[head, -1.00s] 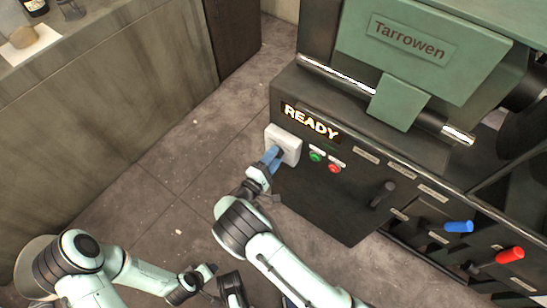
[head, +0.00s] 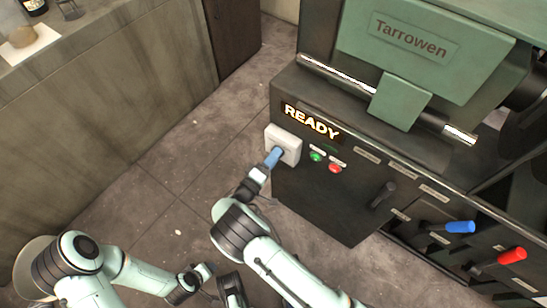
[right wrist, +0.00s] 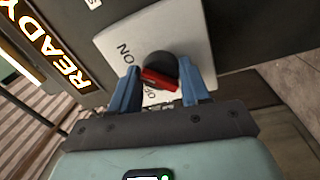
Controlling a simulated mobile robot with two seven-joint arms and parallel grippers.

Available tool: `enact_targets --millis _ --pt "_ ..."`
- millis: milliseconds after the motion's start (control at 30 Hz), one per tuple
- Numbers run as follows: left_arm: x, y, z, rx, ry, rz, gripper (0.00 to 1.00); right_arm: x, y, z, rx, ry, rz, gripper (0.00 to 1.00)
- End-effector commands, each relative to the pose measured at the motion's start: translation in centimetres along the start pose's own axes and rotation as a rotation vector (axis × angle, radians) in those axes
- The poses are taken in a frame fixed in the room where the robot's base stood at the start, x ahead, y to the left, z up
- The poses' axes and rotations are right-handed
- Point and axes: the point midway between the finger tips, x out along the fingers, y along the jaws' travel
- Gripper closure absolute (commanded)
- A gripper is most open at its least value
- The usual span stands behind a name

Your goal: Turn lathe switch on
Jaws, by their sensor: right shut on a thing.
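In the right wrist view, the switch plate (right wrist: 196,32) shows ON and OFF labels and a round dark knob (right wrist: 158,61) with a red handle (right wrist: 159,79). My right gripper (head: 274,155) is at the plate. Its blue fingers, also in the right wrist view (right wrist: 158,82), stand on both sides of the red handle and are shut on it. My left gripper (head: 204,272) is low in the head view, away from the switch; its jaws are unclear.
Green (head: 316,157) and red (head: 335,168) buttons sit right of the switch. A dark lever (head: 383,194) and blue (head: 460,227) and red (head: 512,256) handles stick out farther right. A counter (head: 100,95) stands at left, with open floor between.

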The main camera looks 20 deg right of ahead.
Motion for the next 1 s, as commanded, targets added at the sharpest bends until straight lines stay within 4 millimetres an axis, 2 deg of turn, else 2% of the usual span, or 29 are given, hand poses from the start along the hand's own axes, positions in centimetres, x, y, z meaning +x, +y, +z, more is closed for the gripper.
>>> enact_targets --millis 267,300,333,600,733,867,1000 --pt "0.0 0.0 0.0 0.000 0.000 0.000 0.46 -0.2 -0.3 0.0 0.000 0.001 -0.009 0.84" --pt "0.0 0.0 0.0 0.000 0.000 0.000 0.46 -0.2 -0.3 0.0 0.000 0.001 -0.009 0.41" --pt "0.0 0.0 0.0 0.000 0.000 0.000 0.46 -0.2 -0.3 0.0 0.000 0.001 -0.009 0.31" --pt "0.0 0.0 0.0 0.000 -0.001 0.000 0.46 -0.1 -0.1 0.0 0.000 0.000 -0.004 0.30" --pt "-0.1 0.1 0.1 0.000 -0.004 0.000 0.46 -0.8 -0.1 -0.1 -0.001 0.002 -0.004 0.30" --pt "-0.5 0.2 0.6 0.001 -0.017 0.001 0.46 -2.8 0.0 -0.1 0.000 0.004 -0.005 0.30" --pt "-1.0 0.3 1.2 0.003 -0.036 0.003 0.46 -6.0 0.0 -0.1 -0.001 0.005 -0.005 0.30"
